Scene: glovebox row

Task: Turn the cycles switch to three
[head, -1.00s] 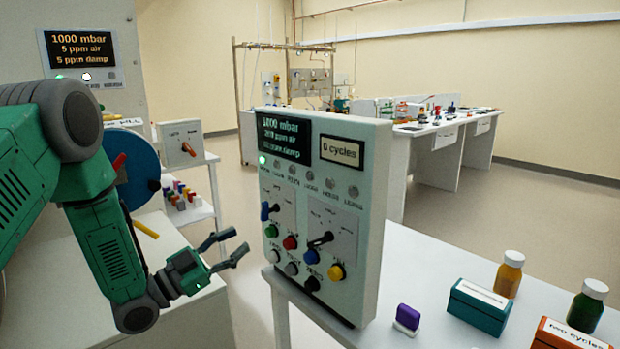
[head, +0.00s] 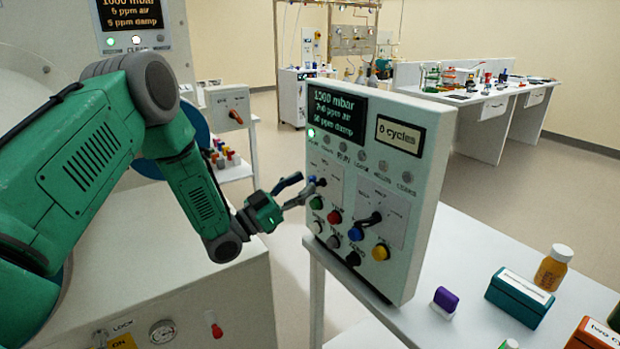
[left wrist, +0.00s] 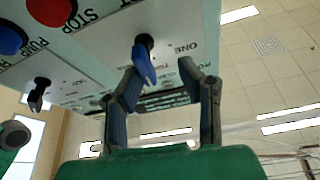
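The control panel (head: 375,185) stands upright on the white table; its small display (head: 400,136) reads "0 cycles". A blue-handled switch (head: 313,181) is at its upper left; in the left wrist view its blue handle (left wrist: 145,66) hangs from a black hub, with the label "ONE" beside it. A black-handled switch (head: 369,219) sits lower right of it. My left gripper (head: 306,188) is at the panel face by the blue handle. In the left wrist view its fingers (left wrist: 160,71) are apart, with the handle just beyond and between the tips; contact cannot be told. My right gripper is not in view.
Coloured push buttons, including a red one (head: 334,217) and a yellow one (head: 381,252), lie below the switches. A purple-topped block (head: 446,299), teal box (head: 519,296) and amber bottle (head: 553,267) stand right of the panel.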

